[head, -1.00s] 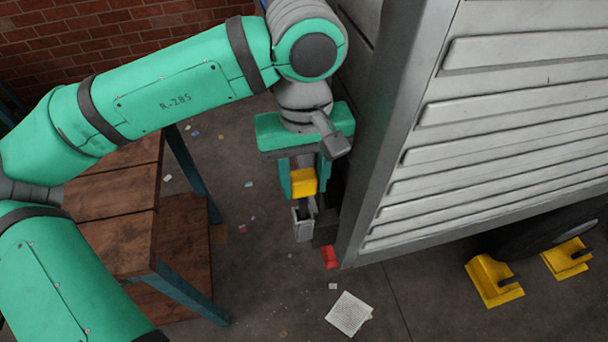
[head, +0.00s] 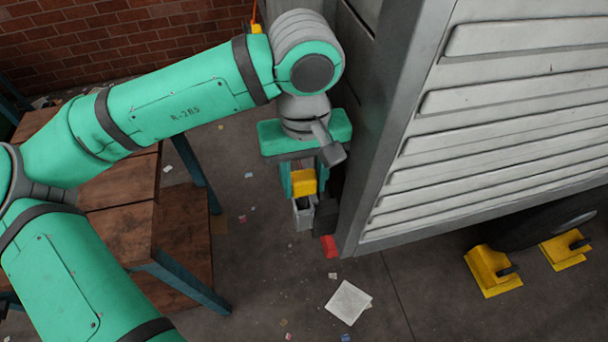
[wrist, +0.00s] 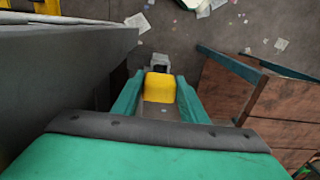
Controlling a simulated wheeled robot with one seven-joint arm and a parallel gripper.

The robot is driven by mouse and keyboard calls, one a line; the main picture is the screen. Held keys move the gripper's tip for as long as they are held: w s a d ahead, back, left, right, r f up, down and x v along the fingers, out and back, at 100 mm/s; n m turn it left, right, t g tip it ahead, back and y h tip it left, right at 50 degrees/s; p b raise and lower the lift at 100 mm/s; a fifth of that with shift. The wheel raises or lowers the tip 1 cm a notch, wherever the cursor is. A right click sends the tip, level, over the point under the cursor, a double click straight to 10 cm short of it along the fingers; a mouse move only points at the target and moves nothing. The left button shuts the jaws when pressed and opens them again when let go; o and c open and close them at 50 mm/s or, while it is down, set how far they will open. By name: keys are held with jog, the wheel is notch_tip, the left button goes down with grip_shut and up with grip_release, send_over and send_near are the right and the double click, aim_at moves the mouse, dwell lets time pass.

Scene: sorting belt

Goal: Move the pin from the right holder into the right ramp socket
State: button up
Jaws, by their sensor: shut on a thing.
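My gripper (head: 303,182) points down beside the end of the grey slatted panel and is shut on the pin's yellow block-shaped head (head: 303,181). The pin head also shows between the teal fingers in the wrist view (wrist: 160,88). Directly below it is a small light-grey socket bracket (head: 302,219), against a dark block at the panel's edge. The bracket also shows just past the pin head in the wrist view (wrist: 160,62). The pin's lower part is hidden or too small to see, so I cannot tell how far it sits in the socket.
The grey slatted panel (head: 500,120) stands close on the right of my gripper. A wooden table (head: 180,250) with blue legs stands to the left. A red piece (head: 329,246) sits below the bracket. Yellow blocks (head: 490,272) stand by a dark wheel at right. Paper litters the floor.

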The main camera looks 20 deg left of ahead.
aim_at(304, 194)
jog(key=shift+f, duration=1.9)
jog(key=o, duration=1.4)
jog(key=shift+c, duration=0.2)
notch_tip(304, 194, up, 11)
jog(key=shift+f, duration=0.1)
